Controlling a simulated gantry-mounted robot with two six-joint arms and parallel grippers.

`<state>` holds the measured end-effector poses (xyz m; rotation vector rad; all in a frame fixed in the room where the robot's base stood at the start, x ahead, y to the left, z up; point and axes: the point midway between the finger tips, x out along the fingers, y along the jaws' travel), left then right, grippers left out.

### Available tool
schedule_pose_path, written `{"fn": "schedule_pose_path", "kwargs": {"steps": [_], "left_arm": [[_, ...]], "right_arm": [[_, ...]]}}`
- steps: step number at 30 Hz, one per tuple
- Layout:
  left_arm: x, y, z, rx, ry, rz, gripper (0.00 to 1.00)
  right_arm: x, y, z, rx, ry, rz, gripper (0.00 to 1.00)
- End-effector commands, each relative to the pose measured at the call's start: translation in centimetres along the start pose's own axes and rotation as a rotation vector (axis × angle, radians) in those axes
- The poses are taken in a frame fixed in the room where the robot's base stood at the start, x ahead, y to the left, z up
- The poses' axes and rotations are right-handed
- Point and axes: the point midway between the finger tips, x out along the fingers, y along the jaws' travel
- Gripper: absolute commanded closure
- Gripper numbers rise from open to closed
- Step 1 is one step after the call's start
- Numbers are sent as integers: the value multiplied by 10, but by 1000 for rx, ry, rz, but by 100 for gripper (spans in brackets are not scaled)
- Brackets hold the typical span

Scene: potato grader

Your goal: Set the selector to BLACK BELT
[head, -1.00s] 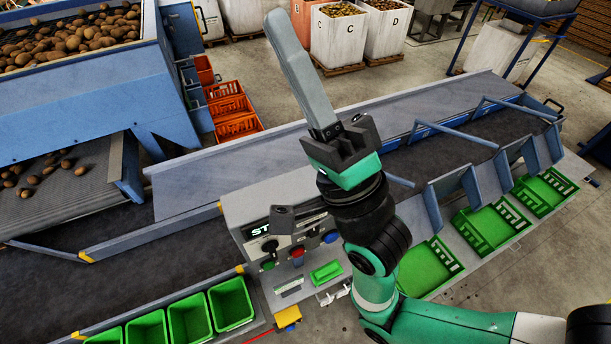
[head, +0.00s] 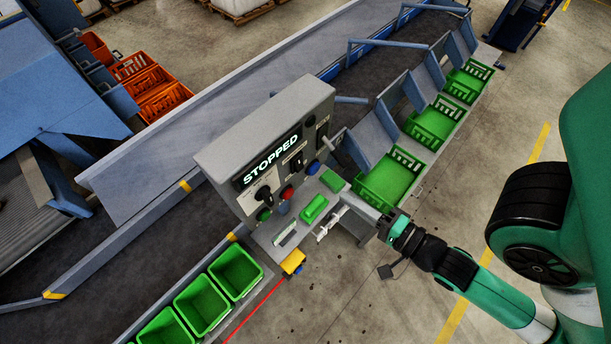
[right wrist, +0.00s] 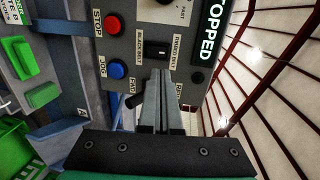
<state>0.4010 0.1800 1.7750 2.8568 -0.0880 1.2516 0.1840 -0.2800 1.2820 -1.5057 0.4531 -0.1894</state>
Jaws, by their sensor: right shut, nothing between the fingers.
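The grey control box (head: 212,160) stands beside the belt, its display reading STOPPED. My left gripper is out of view.
A red STOP button (right wrist: 113,25) and a blue JOG button (right wrist: 115,68) are left of the selector. A black knob (head: 264,194) is at the panel's left. Green crates (head: 387,185) line the belt at right; green bins (head: 235,272) stand at lower left. The floor at lower centre is clear.

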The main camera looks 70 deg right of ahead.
Motion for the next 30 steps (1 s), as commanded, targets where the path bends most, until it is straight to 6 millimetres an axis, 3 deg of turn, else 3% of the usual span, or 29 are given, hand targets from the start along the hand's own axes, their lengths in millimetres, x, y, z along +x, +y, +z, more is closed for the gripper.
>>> {"fn": "schedule_pose_path", "kwargs": {"steps": [3, 17, 23, 27, 30], "left_arm": [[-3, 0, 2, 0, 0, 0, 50], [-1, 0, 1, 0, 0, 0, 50], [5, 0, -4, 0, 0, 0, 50], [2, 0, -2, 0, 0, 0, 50], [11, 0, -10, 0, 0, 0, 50]], "right_arm": [[-9, 14, -4, 3, 22, 43, 100], [-3, 12, -6, 5, 31, 38, 100], [16, 11, -6, 6, 31, 35, 100], [47, 13, -8, 6, 28, 30, 100], [69, 10, -8, 2, 24, 33, 100]]}}
